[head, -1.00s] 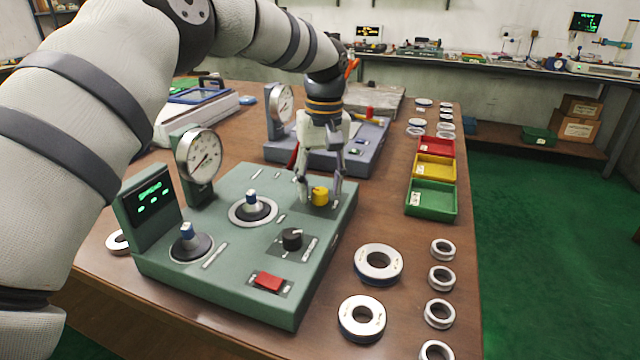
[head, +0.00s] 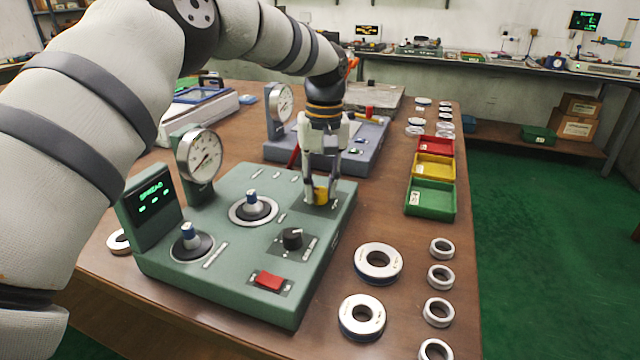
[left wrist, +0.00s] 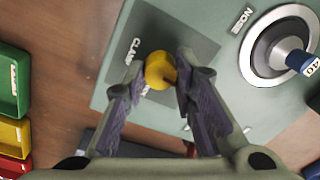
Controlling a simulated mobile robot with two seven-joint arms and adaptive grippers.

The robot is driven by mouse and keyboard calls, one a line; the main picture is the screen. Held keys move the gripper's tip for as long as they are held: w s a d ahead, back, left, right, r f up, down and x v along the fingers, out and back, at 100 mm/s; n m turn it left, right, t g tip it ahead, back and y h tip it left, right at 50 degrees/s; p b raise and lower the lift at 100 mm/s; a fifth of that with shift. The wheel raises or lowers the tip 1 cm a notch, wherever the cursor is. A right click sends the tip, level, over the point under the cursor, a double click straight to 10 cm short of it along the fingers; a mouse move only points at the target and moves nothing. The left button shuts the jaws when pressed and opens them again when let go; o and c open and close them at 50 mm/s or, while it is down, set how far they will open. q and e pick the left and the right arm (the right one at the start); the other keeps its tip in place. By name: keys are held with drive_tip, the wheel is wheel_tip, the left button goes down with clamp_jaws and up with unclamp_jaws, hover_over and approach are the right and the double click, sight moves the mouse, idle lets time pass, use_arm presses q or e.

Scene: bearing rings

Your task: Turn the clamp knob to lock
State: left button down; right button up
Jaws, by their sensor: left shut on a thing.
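The yellow clamp knob (head: 321,198) sits on a dark plate at the far right corner of the green test fixture (head: 225,262). In the left wrist view the yellow knob (left wrist: 158,70) is beside a label reading "CLAMP". My left gripper (head: 322,192) comes down from above and is shut on the knob, with one finger on each side. The fingers partly hide the knob in the head view. My right gripper is not in view.
The fixture also has a black knob (head: 291,239), a red switch (head: 268,281), two blue-tipped posts, a dial gauge (head: 199,156) and a lit display (head: 152,197). Bearing rings (head: 379,263) and red, yellow and green (head: 431,198) trays stand to the right. A second fixture (head: 362,148) is behind.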

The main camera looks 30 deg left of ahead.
use_arm(q)
drive_tip(key=m, duration=0.3)
drive_tip(key=shift+r+m+p, duration=0.1)
drive_tip(key=shift+m+p, duration=0.2)
drive_tip(key=shift+p, duration=0.05)
drive_tip(key=m, duration=0.8)
drive_tip(key=shift+m+p, duration=0.35)
drive_tip(key=shift+m, duration=0.05)
drive_tip(key=m, duration=0.4)
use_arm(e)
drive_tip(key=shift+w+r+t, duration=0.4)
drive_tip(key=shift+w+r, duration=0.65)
use_arm(q)
drive_tip(key=shift+m, duration=0.4)
drive_tip(key=c, duration=1.3)
unclamp_jaws()
